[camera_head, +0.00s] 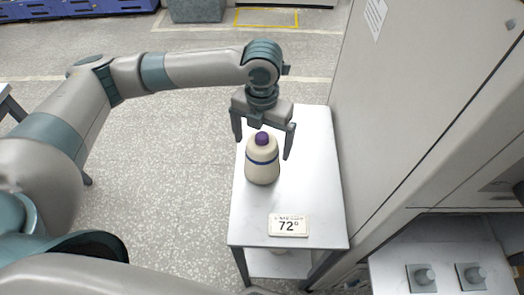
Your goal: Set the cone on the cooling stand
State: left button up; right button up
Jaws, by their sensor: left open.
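The cone (262,170) is cream with a blue band and a purple top. It stands upright on the white-topped stand (317,190), towards its left edge. My left gripper (262,148) is open, pointing down over the cone. Its two fingers are spread to either side of the cone's top, and I see no finger pressing on it. My right gripper is not in view.
A small sign reading 72° (288,225) sits at the stand's near edge. A tall grey cabinet (400,110) rises close on the right. The stand's right side is clear.

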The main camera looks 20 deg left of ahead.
pick_arm(q)
notch_tip(320, 180, up, 6)
jog(key=shift+f+b, duration=0.25)
jog(key=shift+b, duration=0.4)
jog(key=shift+r, duration=0.7)
